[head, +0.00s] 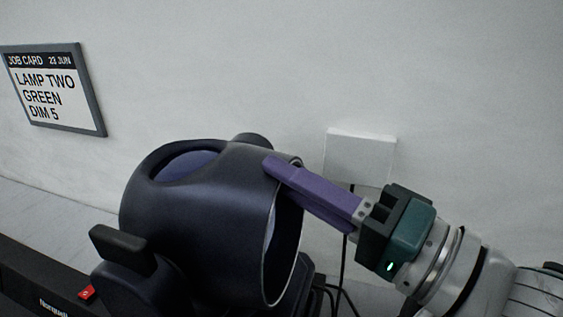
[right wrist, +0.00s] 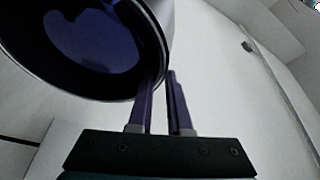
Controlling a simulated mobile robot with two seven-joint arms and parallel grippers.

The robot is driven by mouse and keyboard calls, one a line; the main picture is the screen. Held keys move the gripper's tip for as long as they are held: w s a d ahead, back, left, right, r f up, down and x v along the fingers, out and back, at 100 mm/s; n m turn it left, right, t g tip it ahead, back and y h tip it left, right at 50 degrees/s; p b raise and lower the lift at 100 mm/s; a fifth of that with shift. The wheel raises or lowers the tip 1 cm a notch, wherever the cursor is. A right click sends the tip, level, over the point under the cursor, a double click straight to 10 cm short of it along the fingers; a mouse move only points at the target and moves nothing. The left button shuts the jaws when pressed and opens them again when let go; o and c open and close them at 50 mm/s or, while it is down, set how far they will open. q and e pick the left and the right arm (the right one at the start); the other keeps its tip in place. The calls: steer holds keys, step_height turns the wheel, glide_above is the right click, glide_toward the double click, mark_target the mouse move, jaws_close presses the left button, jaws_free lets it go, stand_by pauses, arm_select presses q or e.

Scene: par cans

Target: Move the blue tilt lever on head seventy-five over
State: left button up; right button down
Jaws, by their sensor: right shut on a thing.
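A dark navy lamp head (head: 190,225) stands at the centre of the head view, its open mouth facing right. The right wrist view shows its mouth, with a dark blue inside (right wrist: 95,45). My right gripper (head: 270,167) comes in from the right with long purple fingers. Its fingertips are at the upper rim of the lamp's mouth and it is shut on that rim. In the right wrist view, the gripper (right wrist: 166,75) shows a narrow gap between its fingers, beside the rim. I cannot make out a blue lever or the number seventy-five. My left gripper is out of view.
A black block-like part (head: 122,250) sticks up at the lamp's left side. A black bar with a small red switch (head: 87,292) lies at lower left. A white wall box (head: 360,155) is behind my fingers, with dark cables below. A job card (head: 55,90) hangs upper left.

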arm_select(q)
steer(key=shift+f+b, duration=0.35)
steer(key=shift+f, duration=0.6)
arm_select(e)
steer(key=shift+d+f+y, duration=0.3)
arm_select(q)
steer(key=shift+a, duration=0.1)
arm_select(e)
steer(key=c, duration=0.9)
jaws_free()
steer(key=shift+s+f, duration=0.1)
arm_select(q)
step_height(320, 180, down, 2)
steer(key=shift+b, duration=1)
arm_select(e)
steer(key=v, duration=1)
steer(key=shift+a, duration=0.1)
